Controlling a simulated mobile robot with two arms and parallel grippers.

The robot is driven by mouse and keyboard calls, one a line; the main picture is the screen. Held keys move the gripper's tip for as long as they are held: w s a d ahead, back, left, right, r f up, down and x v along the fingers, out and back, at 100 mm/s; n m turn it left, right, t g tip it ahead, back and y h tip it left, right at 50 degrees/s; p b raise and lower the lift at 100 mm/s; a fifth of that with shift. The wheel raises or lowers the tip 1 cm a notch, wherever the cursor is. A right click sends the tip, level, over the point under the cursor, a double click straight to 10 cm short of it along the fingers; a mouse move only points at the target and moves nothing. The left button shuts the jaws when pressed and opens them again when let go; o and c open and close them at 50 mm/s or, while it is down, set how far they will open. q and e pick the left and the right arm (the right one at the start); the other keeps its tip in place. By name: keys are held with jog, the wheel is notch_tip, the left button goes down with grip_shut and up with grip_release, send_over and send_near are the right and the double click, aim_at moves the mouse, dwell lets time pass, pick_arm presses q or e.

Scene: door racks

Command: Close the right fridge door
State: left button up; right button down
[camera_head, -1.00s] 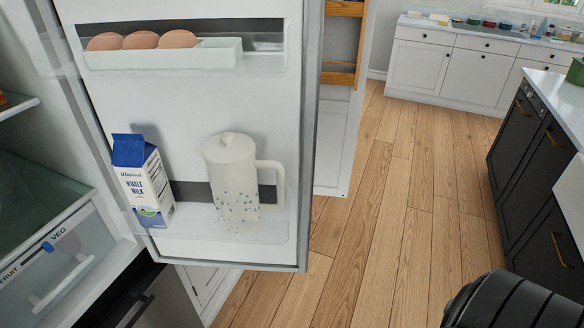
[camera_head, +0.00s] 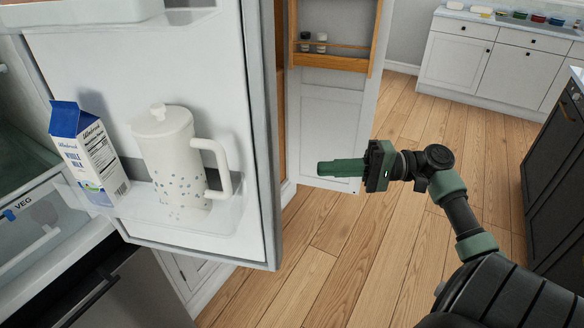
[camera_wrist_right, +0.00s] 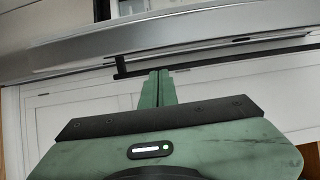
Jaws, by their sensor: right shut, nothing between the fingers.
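The right fridge door (camera_head: 250,165) stands open, its inner side facing me. Its lower shelf (camera_head: 222,222) holds a milk carton (camera_head: 88,152) and a white speckled pitcher (camera_head: 172,160). My right gripper (camera_head: 322,168) is to the right of the door's free edge, apart from it, fingers pointing left. It is shut and empty. In the right wrist view its green fingers (camera_wrist_right: 158,88) are together, below a grey metallic edge (camera_wrist_right: 150,42) that runs across the top; I cannot tell whether they touch it. My left gripper is not in view.
An open cabinet door (camera_head: 330,125) with a wooden spice rack (camera_head: 333,62) stands behind the fridge door. A dark island (camera_head: 555,150) is at the right. White cabinets (camera_head: 480,60) line the back. The wooden floor (camera_head: 340,255) between them is clear.

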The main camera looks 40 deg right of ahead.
jog(key=p+x, duration=0.3)
jog(key=x, duration=0.7)
jog(key=shift+a+r, duration=0.25)
jog(key=shift+s+p, duration=0.15)
jog(key=shift+p, duration=0.15)
